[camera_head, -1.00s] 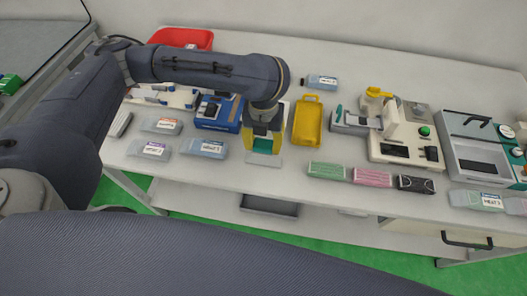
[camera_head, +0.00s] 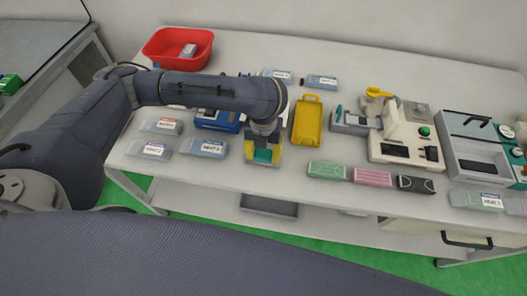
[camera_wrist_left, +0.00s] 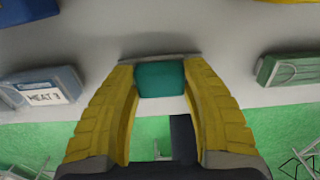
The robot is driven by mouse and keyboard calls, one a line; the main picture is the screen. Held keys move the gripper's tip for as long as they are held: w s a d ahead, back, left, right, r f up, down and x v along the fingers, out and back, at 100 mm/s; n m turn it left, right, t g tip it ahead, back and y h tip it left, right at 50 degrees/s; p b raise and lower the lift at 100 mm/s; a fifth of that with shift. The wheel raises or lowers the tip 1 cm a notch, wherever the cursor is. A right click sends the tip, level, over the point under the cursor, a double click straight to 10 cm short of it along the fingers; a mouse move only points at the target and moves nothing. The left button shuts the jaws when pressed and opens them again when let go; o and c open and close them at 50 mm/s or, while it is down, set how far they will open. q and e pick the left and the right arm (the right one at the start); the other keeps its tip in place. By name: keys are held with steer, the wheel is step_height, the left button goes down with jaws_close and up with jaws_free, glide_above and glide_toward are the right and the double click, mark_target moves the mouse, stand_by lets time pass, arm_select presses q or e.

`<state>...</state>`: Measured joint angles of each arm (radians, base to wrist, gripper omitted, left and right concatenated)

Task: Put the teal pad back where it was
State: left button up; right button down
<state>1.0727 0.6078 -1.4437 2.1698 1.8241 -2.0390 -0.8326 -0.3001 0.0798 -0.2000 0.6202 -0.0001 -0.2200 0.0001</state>
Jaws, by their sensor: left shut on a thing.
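The teal pad (camera_head: 263,155) is between the yellow fingers of my left gripper (camera_head: 264,157), near the front edge of the white table. The left wrist view shows the pad (camera_wrist_left: 160,80) with the left gripper's fingers (camera_wrist_left: 160,95) closed on its two sides. A thin grey edge (camera_wrist_left: 160,57) shows just behind the pad. The pad's underside is hidden, so I cannot tell whether it touches what is below. My right gripper is not in view.
Labelled pouches (camera_head: 203,148) lie left of the gripper. A yellow tray (camera_head: 307,121) stands close on its right, with green (camera_head: 327,169), pink (camera_head: 372,177) and black (camera_head: 415,184) packs beyond. A blue box (camera_head: 217,120) is behind left; a red bin (camera_head: 165,51) stands at the back left.

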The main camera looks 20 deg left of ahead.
mark_target(264, 153)
arm_select(q)
steer(key=shift+f, duration=0.1)
steer(key=o, duration=1.2)
steer(key=shift+c, duration=0.2)
step_height(264, 153, up, 12)
stand_by(0.4)
